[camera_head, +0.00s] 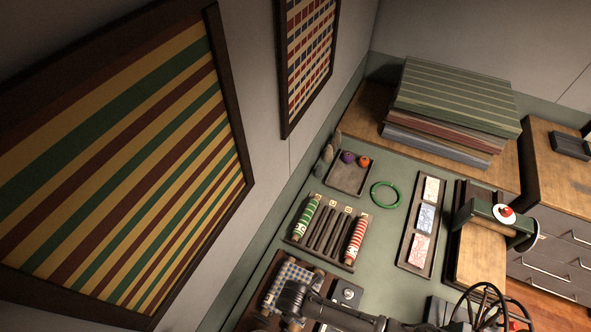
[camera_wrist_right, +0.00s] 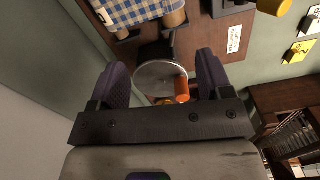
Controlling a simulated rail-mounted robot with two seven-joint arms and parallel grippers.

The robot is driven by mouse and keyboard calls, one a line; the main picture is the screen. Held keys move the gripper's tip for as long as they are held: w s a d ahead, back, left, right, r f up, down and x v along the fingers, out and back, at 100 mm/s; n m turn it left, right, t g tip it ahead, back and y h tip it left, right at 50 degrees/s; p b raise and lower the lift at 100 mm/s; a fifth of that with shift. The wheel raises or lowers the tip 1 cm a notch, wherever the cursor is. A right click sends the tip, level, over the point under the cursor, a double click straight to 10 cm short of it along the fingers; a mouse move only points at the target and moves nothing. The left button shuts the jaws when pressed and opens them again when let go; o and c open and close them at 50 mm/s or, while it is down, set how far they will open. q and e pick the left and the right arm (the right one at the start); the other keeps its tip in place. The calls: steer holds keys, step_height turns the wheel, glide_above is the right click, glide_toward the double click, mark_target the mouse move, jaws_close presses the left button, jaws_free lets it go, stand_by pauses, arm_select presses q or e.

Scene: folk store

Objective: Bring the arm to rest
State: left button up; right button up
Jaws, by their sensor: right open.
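My right arm comes in along the bottom of the head view, and its dark gripper (camera_head: 291,300) is over the near end of the counter, beside a blue checkered cloth (camera_head: 292,273). In the right wrist view the right gripper (camera_wrist_right: 165,78) is open, with its two purple-grey fingers wide apart. A round metal-rimmed dish (camera_wrist_right: 152,72) and an orange cylinder (camera_wrist_right: 182,88) show beyond the gap between the fingers. I cannot see either finger touching them. Nothing is held. My left gripper is not in view.
The green counter (camera_head: 385,255) holds a rack of striped rolls (camera_head: 328,232), a green ring (camera_head: 385,194), a card tray (camera_head: 420,225) and a small tray (camera_head: 350,178). Folded textiles (camera_head: 455,100) are stacked at the back. Framed stripes (camera_head: 130,160) hang on the left wall.

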steer(key=w+a+r+m+t+y, duration=0.1)
steer(key=w+a+r+m+t, duration=0.15)
steer(key=r+m, duration=0.6)
steer(key=w+a+r+m+t+y, duration=0.1)
steer(key=w+r+m+t, duration=0.4)
steer(key=r, duration=0.6)
steer(key=d+r+m+y, duration=0.1)
steer(key=d+r+m, duration=0.4)
steer(key=r+m, duration=0.15)
steer(key=s+d+m+h, duration=0.1)
steer(key=s+d+m, duration=0.25)
steer(key=d, duration=0.45)
steer(key=s+d+m+h, duration=0.1)
steer(key=s+d+m, duration=0.25)
steer(key=d, duration=0.45)
steer(key=s+d+f+g, duration=0.2)
steer(key=s+f, duration=0.2)
steer(key=s, duration=0.3)
steer(key=s+d+f+g, duration=0.2)
steer(key=s+f, duration=0.3)
steer(key=s, duration=0.2)
steer(key=shift+s+h, duration=0.3)
steer(key=shift+h, duration=0.1)
steer(key=shift+d, duration=0.1)
steer(key=shift+c, duration=0.4)
